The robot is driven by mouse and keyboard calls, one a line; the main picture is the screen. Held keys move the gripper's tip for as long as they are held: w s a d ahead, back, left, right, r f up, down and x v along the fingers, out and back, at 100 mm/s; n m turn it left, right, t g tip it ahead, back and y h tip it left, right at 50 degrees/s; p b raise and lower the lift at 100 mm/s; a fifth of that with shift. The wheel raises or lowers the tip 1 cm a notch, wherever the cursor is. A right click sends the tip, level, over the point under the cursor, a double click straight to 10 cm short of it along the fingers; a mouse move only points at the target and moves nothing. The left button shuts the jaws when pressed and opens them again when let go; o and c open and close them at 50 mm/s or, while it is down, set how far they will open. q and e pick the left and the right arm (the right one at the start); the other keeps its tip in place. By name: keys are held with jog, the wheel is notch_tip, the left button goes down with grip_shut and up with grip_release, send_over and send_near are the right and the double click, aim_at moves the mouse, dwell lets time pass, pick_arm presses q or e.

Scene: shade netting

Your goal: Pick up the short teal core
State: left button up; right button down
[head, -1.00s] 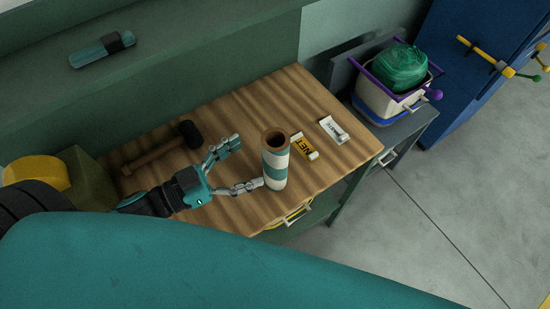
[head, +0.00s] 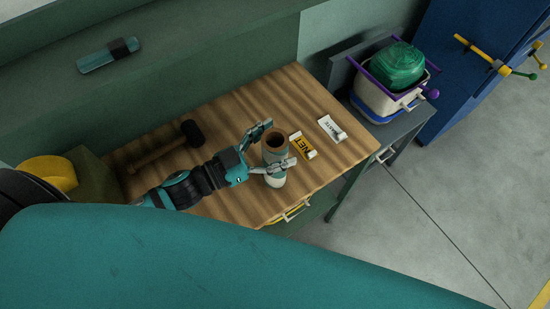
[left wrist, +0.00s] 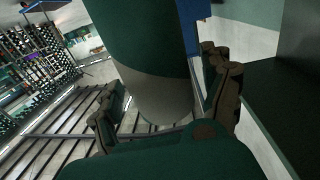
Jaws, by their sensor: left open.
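The short teal core (head: 275,148) is an upright tube with teal and white bands and a brown open top, standing on the wooden worktop (head: 220,205). My left gripper (head: 272,148) is open, with one finger on the core's far side and one on its near side. Whether the fingers touch it cannot be told. In the left wrist view the core (left wrist: 150,60) fills the upper middle, between the open fingers of my left gripper (left wrist: 165,105). My right gripper is not in view.
A mallet (head: 168,145) lies at the worktop's back left. A yellow NET label (head: 302,146) and a white label (head: 331,128) are right of the core. A white bin (head: 385,100) with a green bundle (head: 397,67) stands further right.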

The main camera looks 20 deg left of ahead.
pick_arm(q)
grip_shut()
jog(key=shift+r, duration=0.1)
dwell(0.3)
